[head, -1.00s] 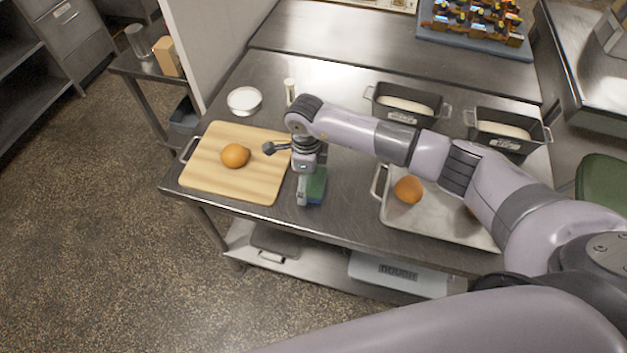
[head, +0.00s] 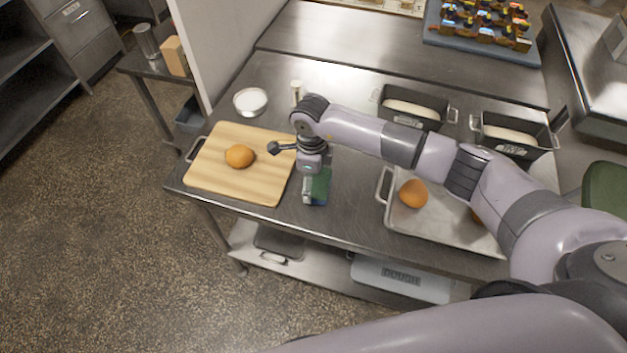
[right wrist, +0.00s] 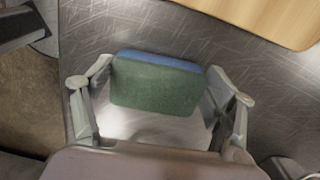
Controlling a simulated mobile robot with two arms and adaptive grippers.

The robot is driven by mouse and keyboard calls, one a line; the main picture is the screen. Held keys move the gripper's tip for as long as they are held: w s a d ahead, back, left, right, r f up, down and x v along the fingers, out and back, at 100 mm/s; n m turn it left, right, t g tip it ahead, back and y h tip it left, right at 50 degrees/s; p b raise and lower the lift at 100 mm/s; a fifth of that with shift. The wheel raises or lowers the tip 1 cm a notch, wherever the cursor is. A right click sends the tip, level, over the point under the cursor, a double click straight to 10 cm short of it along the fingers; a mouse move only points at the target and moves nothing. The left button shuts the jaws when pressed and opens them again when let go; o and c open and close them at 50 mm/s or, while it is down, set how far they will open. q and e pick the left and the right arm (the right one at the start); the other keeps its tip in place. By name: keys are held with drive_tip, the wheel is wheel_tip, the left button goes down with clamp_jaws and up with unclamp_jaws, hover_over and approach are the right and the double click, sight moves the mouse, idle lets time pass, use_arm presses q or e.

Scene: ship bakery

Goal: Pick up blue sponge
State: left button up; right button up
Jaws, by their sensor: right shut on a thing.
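The sponge (head: 320,186) shows green in the head view, at the front edge of the steel table between the cutting board and the metal tray. In the right wrist view the sponge (right wrist: 155,82) has a broad green face and a blue layer along its upper edge. My right gripper (head: 315,198) is at the sponge, with one finger on each side of it. In the right wrist view the fingers (right wrist: 160,90) flank its two ends, and the gripper is shut on it. I cannot tell whether the sponge touches the table. My left gripper is not in view.
A wooden cutting board (head: 230,185) with a round bun (head: 240,156) lies to the left. A metal tray (head: 430,225) with buns is to the right. Two dark loaf pans (head: 410,118) and a white bowl (head: 250,101) stand farther back. The table's front edge is close.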

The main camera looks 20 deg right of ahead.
wheel_tip(320, 180, up, 20)
drive_tip(key=b, duration=0.5)
drive_tip(key=shift+f, duration=0.2)
